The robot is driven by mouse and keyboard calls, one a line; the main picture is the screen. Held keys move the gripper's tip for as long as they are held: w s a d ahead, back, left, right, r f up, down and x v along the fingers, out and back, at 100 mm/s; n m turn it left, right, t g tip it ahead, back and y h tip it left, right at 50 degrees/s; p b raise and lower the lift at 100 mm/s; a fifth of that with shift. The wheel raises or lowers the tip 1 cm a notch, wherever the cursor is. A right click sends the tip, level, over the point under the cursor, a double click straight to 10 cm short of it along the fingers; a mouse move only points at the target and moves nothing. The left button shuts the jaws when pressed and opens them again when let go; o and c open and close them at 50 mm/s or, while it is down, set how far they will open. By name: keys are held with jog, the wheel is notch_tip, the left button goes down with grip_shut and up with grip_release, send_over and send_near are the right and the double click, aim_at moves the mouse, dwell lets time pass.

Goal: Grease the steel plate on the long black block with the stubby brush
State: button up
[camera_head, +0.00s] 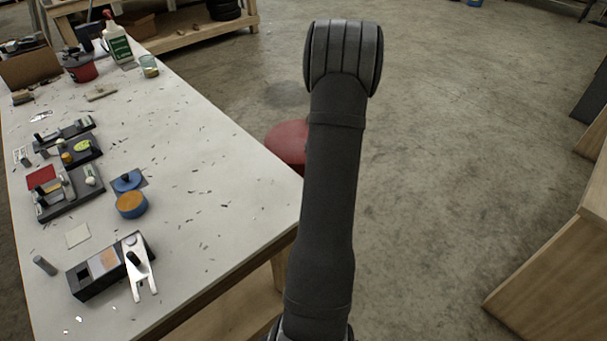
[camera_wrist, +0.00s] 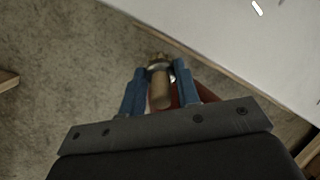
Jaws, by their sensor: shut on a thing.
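In the wrist view my gripper (camera_wrist: 159,78) has its blue fingers shut on a short, thick brush (camera_wrist: 160,92) with a tan wooden handle and a metal collar. The brush's far end is small and dim. It hangs over the floor just outside the table edge. In the head view a long black block (camera_head: 88,290) lies at the table's near end. A flat coppery-tan plate (camera_head: 103,263) sits in its top. A silver forked piece (camera_head: 139,272) with a black knob lies across its right end. The gripper is outside the head view.
An open blue tin with an orange top (camera_head: 131,205) and a blue lid (camera_head: 124,182) stand behind the block. Other dark fixtures (camera_head: 68,203) line the left of the white table (camera_head: 215,180). A red stool (camera_head: 287,140) stands beside the table. The table's right side is mostly clear except for scattered chips.

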jog(key=a+r+m, duration=0.3)
jog(key=a+r, duration=0.9)
jog(key=a, duration=0.1)
jog(key=s+a+r+n, duration=0.15)
jog(key=s+a, duration=0.35)
jog(key=a, duration=0.5)
jog(key=s+a+r, duration=0.2)
jog(key=s+a, duration=0.2)
jog(key=a, duration=0.6)
jog(key=s+a+r+n, duration=0.1)
jog(key=s+a+r, duration=0.1)
jog(key=s+a, duration=0.9)
jog(key=s+a+r+n, duration=0.15)
jog(key=s+a, duration=0.55)
jog(key=s, duration=0.7)
jog(key=shift+d+f+m, duration=0.15)
jog(key=shift+f+m, duration=0.25)
jog(key=shift+f, duration=1.55)
